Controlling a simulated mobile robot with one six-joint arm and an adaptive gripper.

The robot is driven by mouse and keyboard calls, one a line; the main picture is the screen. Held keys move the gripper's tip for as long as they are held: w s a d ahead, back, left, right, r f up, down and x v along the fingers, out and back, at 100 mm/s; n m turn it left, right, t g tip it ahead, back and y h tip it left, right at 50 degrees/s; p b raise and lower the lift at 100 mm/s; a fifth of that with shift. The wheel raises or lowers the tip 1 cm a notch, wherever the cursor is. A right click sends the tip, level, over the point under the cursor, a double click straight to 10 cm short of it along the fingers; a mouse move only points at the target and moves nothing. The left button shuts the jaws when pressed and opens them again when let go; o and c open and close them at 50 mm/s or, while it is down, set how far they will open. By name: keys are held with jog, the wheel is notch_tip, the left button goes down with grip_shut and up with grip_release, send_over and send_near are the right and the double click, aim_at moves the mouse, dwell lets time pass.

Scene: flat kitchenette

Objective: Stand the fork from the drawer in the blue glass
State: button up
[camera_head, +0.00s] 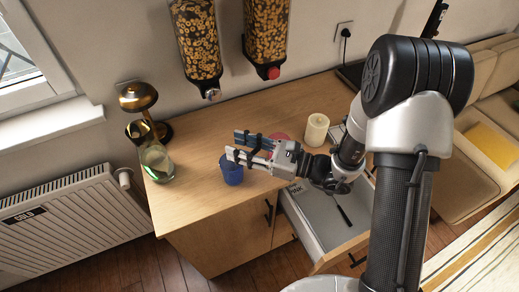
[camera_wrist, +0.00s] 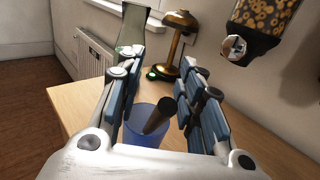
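The blue glass (camera_head: 231,173) stands upright near the counter's front edge, and the wrist view shows it (camera_wrist: 135,137) between and beyond my fingers. A dark handle (camera_wrist: 157,117), likely the fork's, leans up to the right at the glass in the wrist view; its lower end is hidden. My gripper (camera_head: 237,146) is just above the glass, and its fingers (camera_wrist: 158,70) are spread wide with gaps on both sides of the handle. The drawer (camera_head: 318,216) is open, and a thin dark utensil (camera_head: 343,214) lies in it; its kind is unclear.
A green glass vessel (camera_head: 157,163) and a brass lamp (camera_head: 139,98) stand at the counter's left. A cream candle (camera_head: 316,131) and a pinkish round item (camera_head: 279,136) stand behind my gripper. Two cereal dispensers (camera_head: 196,45) hang on the wall. Bare counter (camera_head: 205,215) lies in front of the glass.

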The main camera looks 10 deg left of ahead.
jog(key=v, duration=1.1)
jog(key=shift+s+a+r, duration=0.1)
jog(key=shift+s, duration=0.05)
dwell(0.4)
jog(key=s+r+n+g+h, duration=0.3)
jog(key=s+n+h, duration=0.1)
jog(key=s+n, duration=0.3)
jog(key=s+r+n+g+h, duration=0.35)
jog(key=s+n+h, duration=0.2)
jog(key=s, duration=0.25)
jog(key=d+r+n+t+h, duration=0.2)
jog(key=d+n+t+h, duration=0.1)
jog(key=d, duration=0.3)
jog(key=s+d+r+n+t+h, duration=0.1)
jog(key=d+r+n+t+h, duration=0.2)
jog(key=d, duration=0.4)
jog(key=shift+s+n+t+h, duration=0.3)
jog(key=shift+n+t+h, duration=0.35)
jog(key=shift+n+h, duration=0.4)
